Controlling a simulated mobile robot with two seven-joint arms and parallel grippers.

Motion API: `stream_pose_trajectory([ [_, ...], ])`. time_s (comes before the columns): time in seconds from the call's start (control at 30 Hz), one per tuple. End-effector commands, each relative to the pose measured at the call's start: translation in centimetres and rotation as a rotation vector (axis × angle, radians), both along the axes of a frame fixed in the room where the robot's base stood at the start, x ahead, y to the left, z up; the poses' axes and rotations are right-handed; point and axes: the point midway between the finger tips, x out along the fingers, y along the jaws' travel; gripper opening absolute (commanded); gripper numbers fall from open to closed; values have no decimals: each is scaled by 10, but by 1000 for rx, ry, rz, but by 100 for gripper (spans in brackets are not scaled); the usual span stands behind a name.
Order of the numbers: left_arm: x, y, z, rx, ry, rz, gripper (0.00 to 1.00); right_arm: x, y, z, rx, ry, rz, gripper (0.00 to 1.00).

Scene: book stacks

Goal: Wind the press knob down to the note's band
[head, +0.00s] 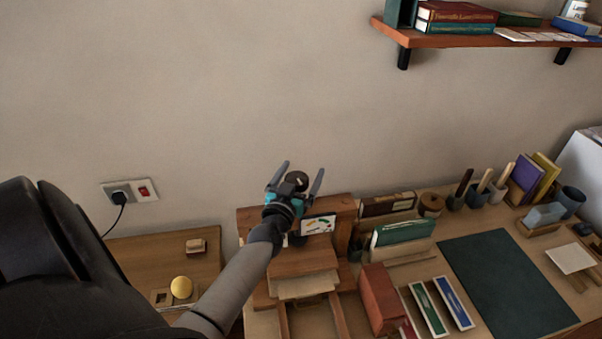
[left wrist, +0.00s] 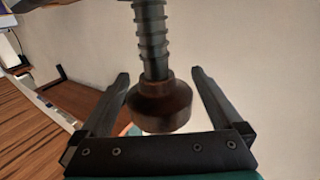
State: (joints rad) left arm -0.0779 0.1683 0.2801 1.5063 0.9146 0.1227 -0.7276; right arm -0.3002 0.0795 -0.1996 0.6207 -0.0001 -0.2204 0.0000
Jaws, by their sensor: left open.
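The press (head: 290,258) is a wooden frame on the desk, partly hidden by my left arm. Its knob shows in the left wrist view as a brown round knob (left wrist: 160,108) on a dark threaded screw (left wrist: 152,42). In the head view a dark round top, apparently the knob (head: 297,179), shows between the fingers. My left gripper (head: 301,168) is open, with one finger on each side of the knob; small gaps show in the left wrist view (left wrist: 160,76). A white note (head: 319,225) with coloured marks is at the press front. My right gripper is not in view.
Right of the press are a red box (head: 381,297), a green book (head: 404,233) in a stand, and a dark green mat (head: 505,285) with clear room. A wall shelf (head: 470,40) is at upper right.

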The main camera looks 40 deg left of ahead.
Motion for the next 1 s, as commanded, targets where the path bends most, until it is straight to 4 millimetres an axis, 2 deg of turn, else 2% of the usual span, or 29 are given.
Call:
stream_pose_trajectory([
  [0.07, 0, 0, 0, 0, 0, 0, 98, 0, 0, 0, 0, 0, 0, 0],
  [0.8, 0, 0, 0, -1, 0, 0, 16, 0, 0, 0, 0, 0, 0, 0],
  [1.0, 0, 0, -1, 5, -2, -29, 15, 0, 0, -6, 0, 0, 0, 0],
])
